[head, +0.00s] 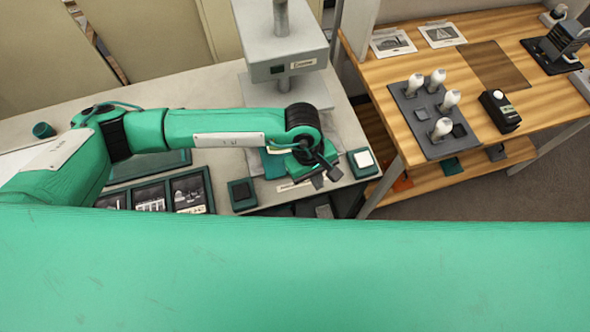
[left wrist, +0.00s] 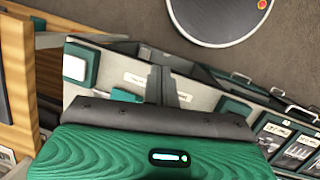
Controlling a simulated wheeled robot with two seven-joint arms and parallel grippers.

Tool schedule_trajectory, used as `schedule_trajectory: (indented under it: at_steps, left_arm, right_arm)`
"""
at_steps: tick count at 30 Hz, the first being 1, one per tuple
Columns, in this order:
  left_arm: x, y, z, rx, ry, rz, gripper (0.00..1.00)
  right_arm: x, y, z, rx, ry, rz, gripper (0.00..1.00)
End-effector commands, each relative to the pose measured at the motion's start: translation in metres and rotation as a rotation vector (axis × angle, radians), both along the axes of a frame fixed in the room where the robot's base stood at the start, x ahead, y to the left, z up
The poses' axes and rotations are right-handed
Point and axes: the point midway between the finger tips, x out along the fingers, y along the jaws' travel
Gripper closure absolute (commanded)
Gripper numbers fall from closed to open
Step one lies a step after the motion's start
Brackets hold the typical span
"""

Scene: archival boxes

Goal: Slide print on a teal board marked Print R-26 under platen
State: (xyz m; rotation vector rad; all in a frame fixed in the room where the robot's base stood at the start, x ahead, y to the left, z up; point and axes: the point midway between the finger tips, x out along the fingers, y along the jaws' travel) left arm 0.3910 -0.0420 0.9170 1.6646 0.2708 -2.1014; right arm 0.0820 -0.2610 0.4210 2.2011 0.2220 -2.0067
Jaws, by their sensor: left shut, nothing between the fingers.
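Several dark prints on teal boards lie in a row at the front left of the pale bench; one is the right-hand print (head: 189,191). Their labels are too small to read, so I cannot tell which is Print R-26. They also show at the right edge of the left wrist view (left wrist: 298,151). The platen (head: 285,62) is the grey block of the press at the back of the bench, above a pale base. My left gripper (head: 326,177) is shut and empty over the bench's front right, in front of the press and right of the prints. My right gripper is not in view.
A teal box with a white top (head: 363,160) and a dark teal block (head: 242,193) stand near the bench's front edge. To the right, a wooden table (head: 380,75) holds a grey tray of white-topped tools (head: 408,135) and a black device (head: 500,111). A gap separates the two.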

Motion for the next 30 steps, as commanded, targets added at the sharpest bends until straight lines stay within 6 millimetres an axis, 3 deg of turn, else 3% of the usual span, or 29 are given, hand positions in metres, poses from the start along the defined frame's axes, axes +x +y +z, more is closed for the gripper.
schedule_trajectory:
  at_steps: [3,7,14,27,30]
  left_arm:
    - [0.016,0.026,-0.009,0.119,-0.128,-0.142,1.0]
    - [0.026,0.04,-0.01,0.188,-0.193,-0.218,1.0]
    - [0.027,0.043,-0.028,0.205,-0.201,-0.23,1.0]
    - [0.026,0.043,-0.111,0.203,-0.2,-0.228,1.0]
    - [0.045,0.047,-0.106,0.203,-0.203,-0.226,1.0]
  right_arm:
    - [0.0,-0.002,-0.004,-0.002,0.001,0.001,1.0]
    - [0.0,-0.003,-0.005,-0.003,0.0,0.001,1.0]
    - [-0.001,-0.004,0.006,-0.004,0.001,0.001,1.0]
    - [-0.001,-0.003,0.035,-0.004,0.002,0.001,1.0]
    - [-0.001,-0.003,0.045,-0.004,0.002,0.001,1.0]
